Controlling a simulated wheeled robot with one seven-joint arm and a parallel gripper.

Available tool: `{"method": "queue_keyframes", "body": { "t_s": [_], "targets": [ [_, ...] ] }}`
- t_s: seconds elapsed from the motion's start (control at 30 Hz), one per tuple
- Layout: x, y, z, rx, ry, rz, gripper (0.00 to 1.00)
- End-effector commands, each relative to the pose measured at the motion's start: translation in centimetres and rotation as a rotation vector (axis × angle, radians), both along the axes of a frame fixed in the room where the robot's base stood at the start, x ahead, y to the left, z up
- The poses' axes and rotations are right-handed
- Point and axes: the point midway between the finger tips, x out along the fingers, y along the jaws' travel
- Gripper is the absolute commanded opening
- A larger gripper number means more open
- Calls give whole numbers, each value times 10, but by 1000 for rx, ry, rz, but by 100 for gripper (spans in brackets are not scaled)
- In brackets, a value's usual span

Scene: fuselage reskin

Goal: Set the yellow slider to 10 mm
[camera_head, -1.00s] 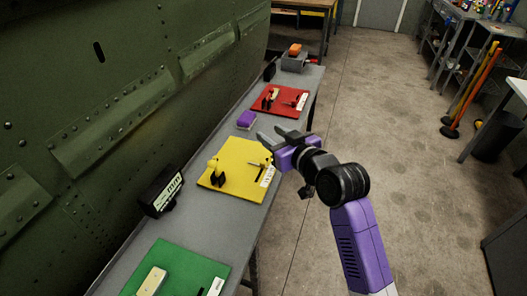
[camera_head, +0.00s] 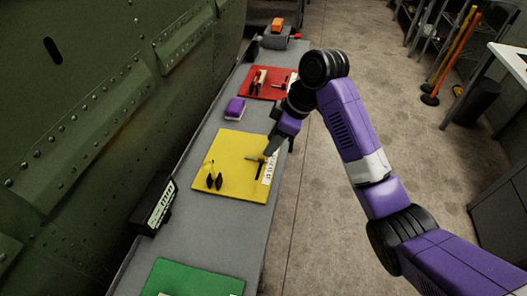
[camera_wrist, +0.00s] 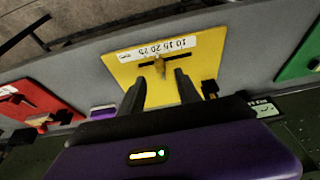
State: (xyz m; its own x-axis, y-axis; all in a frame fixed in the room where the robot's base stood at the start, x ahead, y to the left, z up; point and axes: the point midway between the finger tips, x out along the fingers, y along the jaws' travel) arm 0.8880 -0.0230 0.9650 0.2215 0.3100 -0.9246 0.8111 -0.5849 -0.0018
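The yellow board (camera_head: 232,150) lies on the grey bench. It also shows in the wrist view (camera_wrist: 139,69). Near its right edge is a dark slot with a small slider knob (camera_wrist: 160,67), beside a white scale strip (camera_wrist: 165,47) with printed numbers. The knob stands near the middle of the visible slot; its exact reading is too small to tell. My gripper (camera_wrist: 158,79) is open and empty, its two dark fingers pointing at the knob, one on either side in the picture. In the head view my gripper (camera_head: 274,147) is over the board's right edge, close to the slot.
A black display box (camera_head: 153,205) stands on the bench left of the yellow board. A purple block (camera_head: 235,108) and a red board (camera_head: 262,84) lie farther back; a green board (camera_head: 190,279) is nearer.

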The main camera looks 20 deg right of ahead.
Motion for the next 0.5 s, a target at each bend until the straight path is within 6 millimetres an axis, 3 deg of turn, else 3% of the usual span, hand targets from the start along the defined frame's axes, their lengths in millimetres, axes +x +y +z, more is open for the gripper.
{"method": "queue_keyframes", "body": {
  "t_s": [0.3, 0.5],
  "targets": [
    [10, 15, -44, 0, 1, -2, 40],
    [14, 19, -56, 0, -2, -3, 40]
  ]
}}
